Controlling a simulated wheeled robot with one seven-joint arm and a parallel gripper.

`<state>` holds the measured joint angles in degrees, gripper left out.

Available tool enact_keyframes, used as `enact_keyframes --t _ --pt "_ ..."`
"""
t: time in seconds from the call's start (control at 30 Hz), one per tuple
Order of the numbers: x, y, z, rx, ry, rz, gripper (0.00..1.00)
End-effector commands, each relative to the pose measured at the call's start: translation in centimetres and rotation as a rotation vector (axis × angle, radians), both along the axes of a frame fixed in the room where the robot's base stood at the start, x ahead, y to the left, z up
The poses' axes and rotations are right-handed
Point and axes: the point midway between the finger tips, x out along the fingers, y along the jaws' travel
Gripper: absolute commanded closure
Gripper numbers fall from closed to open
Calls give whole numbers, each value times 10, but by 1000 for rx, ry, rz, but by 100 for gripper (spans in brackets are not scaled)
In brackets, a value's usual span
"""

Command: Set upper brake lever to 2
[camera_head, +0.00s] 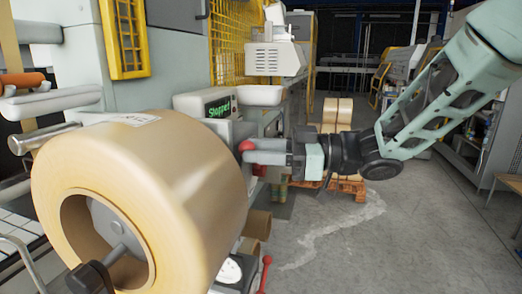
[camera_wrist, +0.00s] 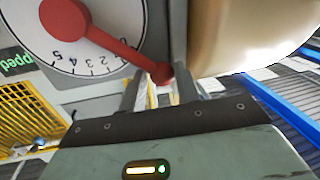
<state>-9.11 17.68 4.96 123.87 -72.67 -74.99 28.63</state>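The upper brake lever is red with a ball knob (camera_head: 246,147), beside the big tan roll in the head view. In the wrist view its red arm (camera_wrist: 110,42) runs from the hub down right across a white numbered dial (camera_wrist: 28,32). The arm lies past the low numbers, at the end away from 5; the exact reading is unclear. My gripper (camera_head: 262,151) is at the knob. In the wrist view my gripper (camera_wrist: 160,80) has its two fingers apart, with the knob between or just beyond the tips. Firm contact is not visible.
The large tan roll (camera_head: 140,190) stands close left of my gripper. A lower red lever (camera_head: 265,272) and its dial (camera_head: 230,271) are below. The "Stopped" display (camera_head: 219,108) is behind the knob. Open grey floor (camera_head: 400,235) lies to the right.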

Motion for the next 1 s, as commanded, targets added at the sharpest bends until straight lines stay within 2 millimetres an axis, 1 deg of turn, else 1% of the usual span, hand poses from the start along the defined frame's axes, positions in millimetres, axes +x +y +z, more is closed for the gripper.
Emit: enact_keyframes --t 0.17,0.37,0.63,1.0 --pt "0 0 0 2 12 1 100" --pt "4 -2 7 23 71 3 100" --pt "18 -7 19 85 247 2 100" --pt "39 -15 26 173 488 2 100"
